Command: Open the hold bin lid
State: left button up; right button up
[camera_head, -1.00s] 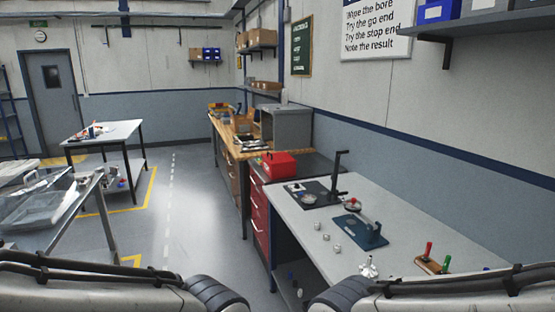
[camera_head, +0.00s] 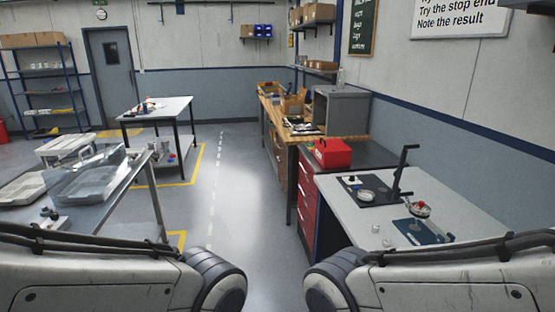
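A clear, lidded-looking bin (camera_head: 88,178) stands on the metal table at the left; I cannot tell whether it is the hold bin or whether its lid is shut. Both of my arms show only as upper links along the bottom edge. Neither gripper is in view, so what they hold is hidden.
The metal table (camera_head: 135,180) at left also carries white trays (camera_head: 22,188). A small white table (camera_head: 155,108) stands further back. The floor (camera_head: 235,190) between is clear.

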aim_at(328, 146)
jog(key=u, duration=0.55)
jog(key=i, duration=1.9)
jog(key=z, duration=0.15)
jog(key=i, duration=1.9)
jog(key=z, duration=0.9)
